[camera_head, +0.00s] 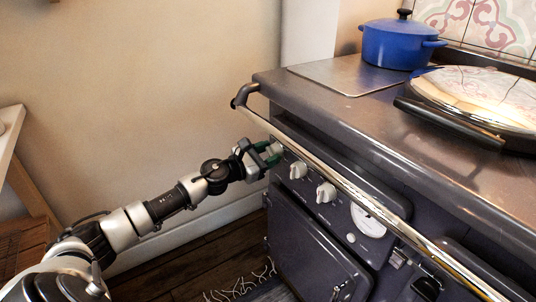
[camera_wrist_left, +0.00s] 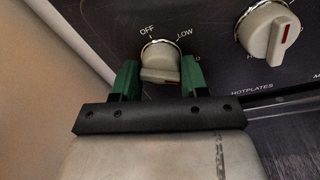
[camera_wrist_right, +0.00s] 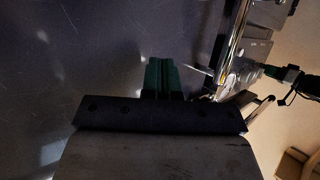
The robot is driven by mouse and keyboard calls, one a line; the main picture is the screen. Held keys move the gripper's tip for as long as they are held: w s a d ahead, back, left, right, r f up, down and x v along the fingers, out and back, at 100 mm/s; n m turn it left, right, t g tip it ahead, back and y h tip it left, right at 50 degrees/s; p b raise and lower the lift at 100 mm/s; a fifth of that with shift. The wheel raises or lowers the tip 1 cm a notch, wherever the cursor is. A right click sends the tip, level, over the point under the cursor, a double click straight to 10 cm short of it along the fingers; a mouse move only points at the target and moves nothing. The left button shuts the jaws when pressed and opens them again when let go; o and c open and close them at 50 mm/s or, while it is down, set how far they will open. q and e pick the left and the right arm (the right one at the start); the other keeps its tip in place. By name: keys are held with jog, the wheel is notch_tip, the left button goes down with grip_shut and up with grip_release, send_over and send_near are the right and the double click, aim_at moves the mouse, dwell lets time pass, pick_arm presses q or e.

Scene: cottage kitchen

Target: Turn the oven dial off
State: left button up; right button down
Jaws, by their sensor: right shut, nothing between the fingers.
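The oven's leftmost dial (camera_wrist_left: 160,62) is a cream knob on the dark front panel. OFF is printed at its upper left and LOW at its upper right. Its grip bar lies nearly level in the left wrist view; I cannot tell its pointer mark. My left gripper (camera_wrist_left: 158,80) is open, with one green finger on each side of the dial and small gaps visible. In the head view the left gripper (camera_head: 268,153) is at the panel's left end and mostly hides that dial. My right gripper (camera_wrist_right: 161,75) is shut and empty before a dark, glossy surface.
Two more cream dials, a middle one (camera_head: 298,169) and a right one (camera_head: 326,192), sit beside it. A chrome rail (camera_head: 335,180) runs across the stove front above the dials. A blue pot (camera_head: 395,45) and a domed lid (camera_head: 485,95) are on top.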

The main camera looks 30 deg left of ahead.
pick_arm(q)
jog(key=shift+c, duration=1.4)
